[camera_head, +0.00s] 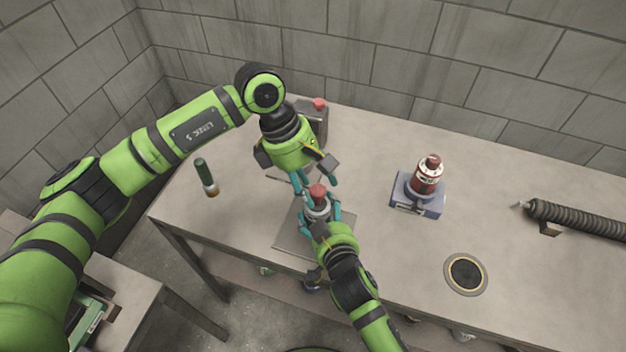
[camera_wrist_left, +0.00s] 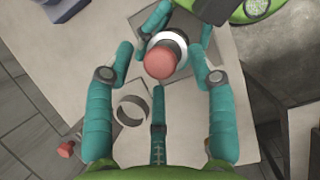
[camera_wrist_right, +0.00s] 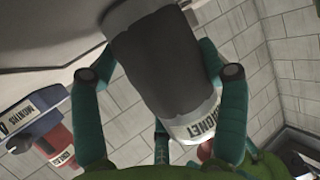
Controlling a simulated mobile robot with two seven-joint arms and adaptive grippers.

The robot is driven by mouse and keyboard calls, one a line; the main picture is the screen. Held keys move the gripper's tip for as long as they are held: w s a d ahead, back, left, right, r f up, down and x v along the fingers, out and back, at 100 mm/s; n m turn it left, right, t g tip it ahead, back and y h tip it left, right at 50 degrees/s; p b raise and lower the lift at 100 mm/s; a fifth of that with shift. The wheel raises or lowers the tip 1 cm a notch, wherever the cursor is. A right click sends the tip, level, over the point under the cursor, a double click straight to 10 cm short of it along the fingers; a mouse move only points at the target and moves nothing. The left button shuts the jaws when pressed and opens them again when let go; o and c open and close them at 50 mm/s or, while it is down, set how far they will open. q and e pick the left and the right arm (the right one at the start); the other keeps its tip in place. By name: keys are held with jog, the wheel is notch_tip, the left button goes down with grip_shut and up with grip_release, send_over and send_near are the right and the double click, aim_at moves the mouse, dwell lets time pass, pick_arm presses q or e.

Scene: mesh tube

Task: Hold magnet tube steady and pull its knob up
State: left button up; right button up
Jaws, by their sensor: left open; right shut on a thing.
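The magnet tube (camera_head: 318,209) is a grey cylinder with a red knob (camera_head: 317,191) on top, standing over a grey square plate near the table's front edge. In the right wrist view its dark body (camera_wrist_right: 160,75) fills the middle, with a white "MAGNET" label. My right gripper (camera_head: 320,213) is shut around the tube's body. My left gripper (camera_head: 315,179) is open just above the knob. In the left wrist view the knob (camera_wrist_left: 160,62) lies between the spread fingertips of the left gripper (camera_wrist_left: 160,50); I cannot tell whether any finger touches it.
A red bottle (camera_head: 427,174) stands on a blue-grey box (camera_head: 418,205) to the right. A green tube (camera_head: 202,170) stands at the left. A grey container (camera_head: 312,122) with a red cap is behind my left gripper. A round port (camera_head: 466,273) and ribbed hose (camera_head: 575,217) are further right.

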aim_at(313, 188)
pick_arm(q)
jog(key=shift+f, duration=0.1)
grip_shut()
notch_tip(313, 188, up, 5)
jog(key=shift+f, duration=0.1)
jog(key=shift+d, duration=0.1)
pick_arm(e)
jog(key=shift+d+f, duration=0.1)
jog(key=shift+f, duration=0.05)
pick_arm(q)
grip_release()
jog(key=shift+s, duration=0.1)
jog(key=v, duration=1.2)
